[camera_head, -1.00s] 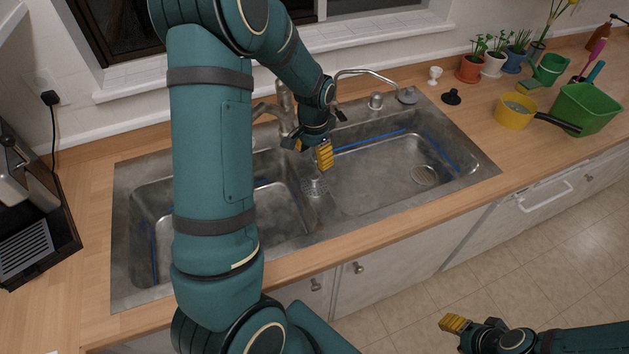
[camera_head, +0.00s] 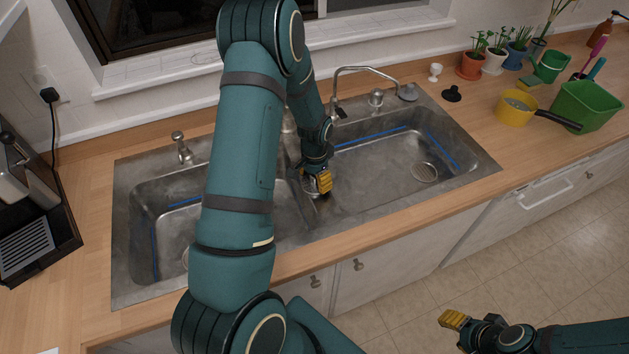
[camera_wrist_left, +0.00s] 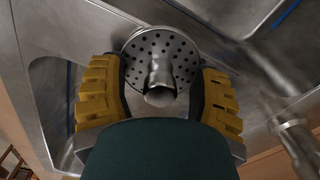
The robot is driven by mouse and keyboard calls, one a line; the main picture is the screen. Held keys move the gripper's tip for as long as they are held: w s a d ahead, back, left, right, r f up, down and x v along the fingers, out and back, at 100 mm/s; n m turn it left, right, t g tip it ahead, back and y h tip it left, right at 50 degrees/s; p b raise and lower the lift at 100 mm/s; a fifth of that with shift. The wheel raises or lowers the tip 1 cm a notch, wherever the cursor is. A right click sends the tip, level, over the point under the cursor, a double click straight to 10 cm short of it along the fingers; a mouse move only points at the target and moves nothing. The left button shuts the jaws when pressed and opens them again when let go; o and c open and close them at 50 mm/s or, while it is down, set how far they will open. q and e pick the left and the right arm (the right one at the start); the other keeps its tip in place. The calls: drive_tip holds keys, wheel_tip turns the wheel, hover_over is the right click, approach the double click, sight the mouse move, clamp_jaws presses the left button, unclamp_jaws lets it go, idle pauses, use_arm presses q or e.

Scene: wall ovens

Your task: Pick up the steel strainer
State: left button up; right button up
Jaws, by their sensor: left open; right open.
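The steel strainer (camera_wrist_left: 147,45) is a round metal disc with drain holes and a central knob. In the left wrist view it lies between the two yellow fingers of my left gripper (camera_wrist_left: 160,96), which is open around it. Whether the fingers touch it cannot be told. In the head view my left gripper (camera_head: 318,183) is low over the divider between the two sink basins and hides most of the strainer. My right gripper (camera_head: 455,320) is open and empty, out in front of the cabinets at the lower right.
The sink (camera_head: 375,175) has a basin on each side of the divider. A curved faucet (camera_head: 365,70) stands behind it. A yellow pot (camera_head: 513,113), a green tub (camera_head: 586,108) and potted plants (camera_head: 471,66) stand on the right counter. A coffee machine (camera_head: 25,170) is at the left.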

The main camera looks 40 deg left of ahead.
use_arm(q)
clamp_jaws()
idle(0.3)
